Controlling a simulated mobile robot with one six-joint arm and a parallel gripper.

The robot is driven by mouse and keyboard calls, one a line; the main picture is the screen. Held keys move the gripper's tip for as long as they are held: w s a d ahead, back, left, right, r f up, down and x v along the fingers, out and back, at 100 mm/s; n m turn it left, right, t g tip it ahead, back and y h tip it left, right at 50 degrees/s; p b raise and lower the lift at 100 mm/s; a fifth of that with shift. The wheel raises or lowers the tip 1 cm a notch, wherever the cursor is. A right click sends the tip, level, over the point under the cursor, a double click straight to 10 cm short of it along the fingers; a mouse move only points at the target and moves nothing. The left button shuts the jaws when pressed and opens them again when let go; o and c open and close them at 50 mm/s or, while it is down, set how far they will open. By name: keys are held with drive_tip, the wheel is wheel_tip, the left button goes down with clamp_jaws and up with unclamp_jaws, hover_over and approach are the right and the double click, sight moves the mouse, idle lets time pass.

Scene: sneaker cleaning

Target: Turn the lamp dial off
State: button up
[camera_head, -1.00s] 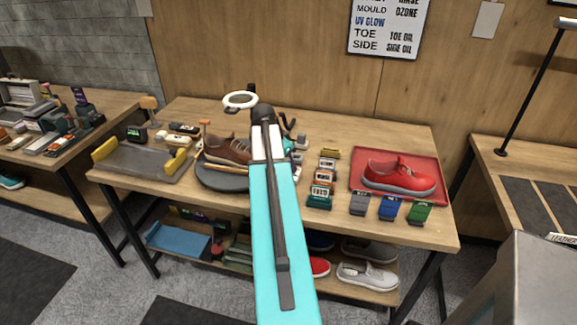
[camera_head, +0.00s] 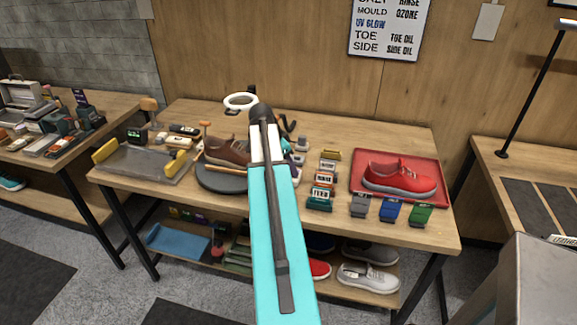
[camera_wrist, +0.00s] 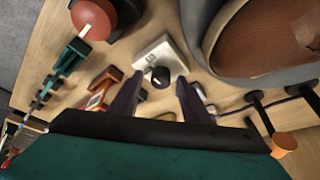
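My gripper (camera_wrist: 160,84) is open, one dark finger on each side of the dial. I cannot tell whether either finger touches it. In the head view a white ring lamp (camera_head: 240,101) stands at the back of the table. My own arm hides most of the gripper and the dial there.
A brown shoe (camera_head: 228,150) sits on a dark round stand (camera_head: 222,180) left of my arm. Several labelled blocks (camera_head: 322,179) stand to the right, then a red shoe (camera_head: 400,175) on a red tray (camera_head: 431,161). An orange-capped piece (camera_wrist: 283,143) is close in the wrist view.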

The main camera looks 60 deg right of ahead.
drive_tip(key=shift+w+r, duration=0.1)
drive_tip(key=b+v, duration=0.2)
drive_tip(key=v, duration=1.1)
drive_tip(key=shift+a+r, duration=0.2)
drive_tip(key=shift+a, duration=0.05)
drive_tip(key=shift+w+r, duration=0.1)
drive_tip(key=shift+r, duration=0.05)
idle(0.5)
